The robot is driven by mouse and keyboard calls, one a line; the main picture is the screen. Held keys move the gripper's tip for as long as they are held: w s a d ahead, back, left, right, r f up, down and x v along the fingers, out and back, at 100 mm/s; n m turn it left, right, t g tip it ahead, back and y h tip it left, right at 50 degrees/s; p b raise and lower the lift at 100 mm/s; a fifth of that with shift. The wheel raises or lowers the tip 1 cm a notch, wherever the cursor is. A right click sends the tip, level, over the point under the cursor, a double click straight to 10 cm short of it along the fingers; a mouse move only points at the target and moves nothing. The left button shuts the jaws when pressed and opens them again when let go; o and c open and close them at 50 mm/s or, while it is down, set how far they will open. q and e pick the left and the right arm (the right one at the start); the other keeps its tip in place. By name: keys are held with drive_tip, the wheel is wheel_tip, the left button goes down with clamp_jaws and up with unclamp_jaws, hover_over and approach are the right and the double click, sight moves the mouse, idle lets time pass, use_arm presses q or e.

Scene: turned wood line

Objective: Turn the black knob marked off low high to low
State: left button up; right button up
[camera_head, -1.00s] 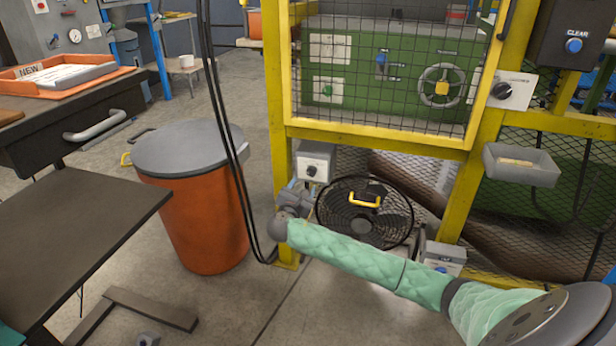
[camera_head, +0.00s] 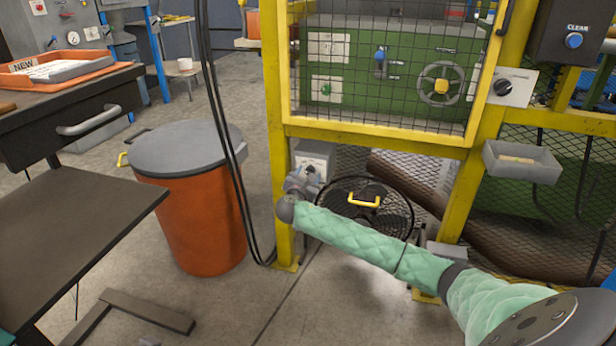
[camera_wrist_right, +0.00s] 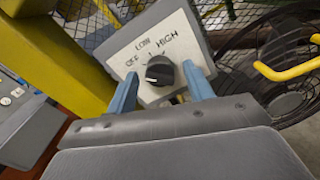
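The black knob (camera_wrist_right: 159,70) sits on a pale plate marked OFF, LOW and HIGH (camera_wrist_right: 150,50) in the right wrist view. I cannot clearly tell which mark its pointer faces. My right gripper (camera_wrist_right: 160,72) is open, with one blue finger on each side of the knob and a visible gap to it. In the head view the knob's grey box (camera_head: 318,152) is on the yellow post, low down. My right gripper (camera_head: 308,178) is in front of it and hides the knob there.
A black fan (camera_head: 380,215) with a yellow handle stands just right of the box. Black cables (camera_head: 232,150) hang left of the yellow post (camera_head: 277,130). An orange bin (camera_head: 205,220) stands further left. Another black knob (camera_head: 503,88) is on the right post.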

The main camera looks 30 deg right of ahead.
drive_tip(key=c, duration=0.9)
drive_tip(key=shift+o, duration=0.2)
drive_tip(key=shift+m+p, duration=0.55)
drive_tip(key=shift+m, duration=0.05)
drive_tip(key=shift+a+m+p, duration=0.1)
drive_tip(key=shift+m+p, duration=0.55)
drive_tip(key=shift+m, duration=0.45)
drive_tip(key=m, duration=0.5)
drive_tip(key=shift+f+p, duration=0.15)
drive_tip(key=shift+p, duration=0.25)
drive_tip(key=shift+m, duration=0.3)
